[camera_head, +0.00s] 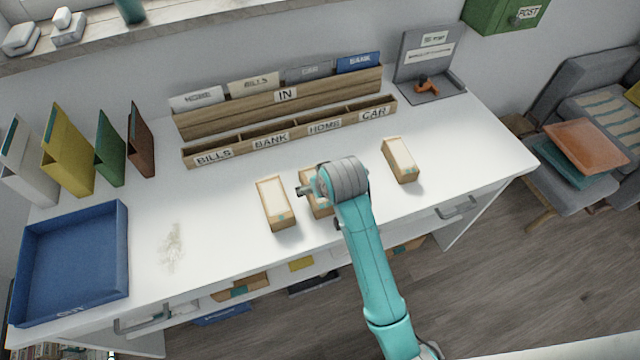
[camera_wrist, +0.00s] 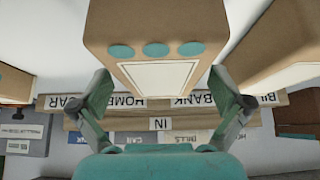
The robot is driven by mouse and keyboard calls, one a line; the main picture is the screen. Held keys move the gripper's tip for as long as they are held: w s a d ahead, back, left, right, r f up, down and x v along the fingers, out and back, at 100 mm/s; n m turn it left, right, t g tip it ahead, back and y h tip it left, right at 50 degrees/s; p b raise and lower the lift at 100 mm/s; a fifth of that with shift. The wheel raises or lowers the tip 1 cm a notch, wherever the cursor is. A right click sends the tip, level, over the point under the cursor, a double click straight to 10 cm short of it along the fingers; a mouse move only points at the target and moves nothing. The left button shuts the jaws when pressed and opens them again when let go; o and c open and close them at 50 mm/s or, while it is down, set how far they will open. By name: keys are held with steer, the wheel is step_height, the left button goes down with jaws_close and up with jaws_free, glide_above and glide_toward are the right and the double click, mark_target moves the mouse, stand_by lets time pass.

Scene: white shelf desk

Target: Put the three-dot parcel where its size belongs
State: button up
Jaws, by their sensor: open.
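The three-dot parcel (camera_wrist: 156,28) is a brown box with a white label and three teal dots in a row. In the wrist view it stands between the spread fingers of my gripper (camera_wrist: 160,95). In the head view it is the middle parcel (camera_head: 318,206), mostly hidden by my gripper (camera_head: 318,188) and arm. My gripper is open above it; I cannot tell whether the fingers touch it. A second parcel (camera_head: 275,203) lies to its left and a third parcel (camera_head: 400,160) to its right. Their dots are not readable.
A wooden sorter (camera_head: 290,130) with labelled slots stands at the back. A blue tray (camera_head: 75,310) is at the front left. Binders (camera_head: 67,150) stand behind it. A grey stand (camera_head: 425,75) and green post box (camera_head: 505,12) are at the right. Shelves below the desktop hold boxes (camera_head: 240,286).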

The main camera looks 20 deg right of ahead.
steer(key=v, duration=1.2)
steer(key=shift+r, duration=0.15)
steer(key=shift+t, duration=0.9)
steer(key=s+f, duration=0.1)
steer(key=f, duration=0.2)
steer(key=s+f, duration=0.4)
steer(key=f, duration=0.1)
steer(key=shift+s+d+f, duration=0.25)
steer(key=shift+f, duration=0.05)
steer(key=s+f+t, duration=0.2)
steer(key=s+f, duration=0.2)
steer(key=s, duration=0.5)
steer(key=s+r+t, duration=0.2)
steer(key=s+r, duration=0.2)
steer(key=s, duration=0.6)
steer(key=s+r+t, duration=0.2)
steer(key=s+r, duration=0.2)
steer(key=s, duration=0.7)
steer(key=shift+d, duration=0.45)
